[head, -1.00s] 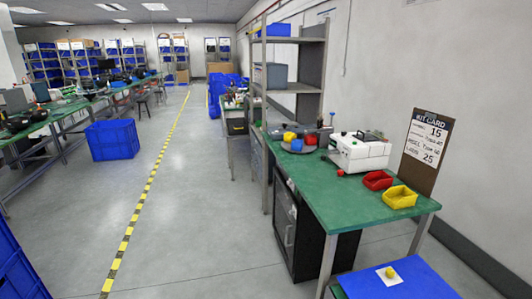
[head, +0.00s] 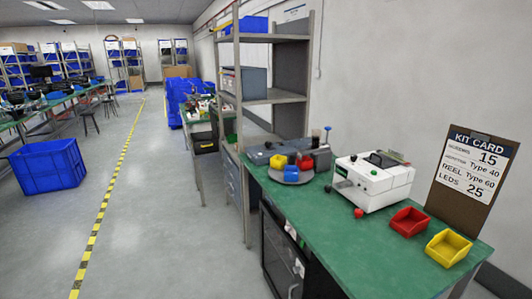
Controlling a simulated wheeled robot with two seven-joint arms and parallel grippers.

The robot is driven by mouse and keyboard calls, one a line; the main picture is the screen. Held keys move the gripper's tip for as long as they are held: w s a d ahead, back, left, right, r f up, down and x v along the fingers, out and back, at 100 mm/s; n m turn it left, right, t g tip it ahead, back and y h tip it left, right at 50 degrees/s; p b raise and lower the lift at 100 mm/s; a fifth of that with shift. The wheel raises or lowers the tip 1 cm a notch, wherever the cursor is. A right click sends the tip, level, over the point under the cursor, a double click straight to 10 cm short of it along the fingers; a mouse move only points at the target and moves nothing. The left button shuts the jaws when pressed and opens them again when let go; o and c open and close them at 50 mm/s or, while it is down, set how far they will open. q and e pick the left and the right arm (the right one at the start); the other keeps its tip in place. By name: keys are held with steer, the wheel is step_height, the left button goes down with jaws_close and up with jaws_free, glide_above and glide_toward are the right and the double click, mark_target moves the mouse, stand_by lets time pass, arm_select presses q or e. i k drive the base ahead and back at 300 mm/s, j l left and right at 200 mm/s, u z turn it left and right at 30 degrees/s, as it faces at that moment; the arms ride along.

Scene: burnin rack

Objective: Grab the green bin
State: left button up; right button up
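No green bin can be clearly made out in the head view. A red bin (head: 408,222) and a yellow bin (head: 448,248) sit open on the right side of the green-topped workbench (head: 330,236). A round grey turntable (head: 290,177) at the bench's far left carries small yellow, blue and red containers; its far side is partly hidden by them. Neither of my grippers is in view.
A white machine (head: 373,182) stands mid-bench, with a kit card clipboard (head: 472,178) behind the bins. A metal shelf rack (head: 270,98) adjoins the bench's far end. A blue crate (head: 47,167) stands on the floor at left. The floor along the striped line is clear.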

mark_target(232, 139)
steer(key=i+j+z, duration=0.1)
steer(key=i+j, duration=0.2)
steer(key=i+j+z, duration=0.1)
steer(key=i+j, duration=0.2)
steer(key=i+j+z, duration=0.1)
steer(key=i+j, duration=0.3)
steer(key=i+j+z, duration=0.15)
steer(key=i+j, duration=0.2)
steer(key=i+j+z, duration=0.1)
steer(key=i+j, duration=0.25)
steer(key=i+j+z, duration=0.1)
steer(key=i+j, duration=0.2)
steer(key=j, duration=0.2)
steer(key=i+j+z, duration=0.1)
steer(key=i+j, duration=0.2)
steer(key=j, duration=0.15)
steer(key=i+j+z, duration=0.1)
steer(key=i+j, duration=0.15)
steer(key=j, duration=0.25)
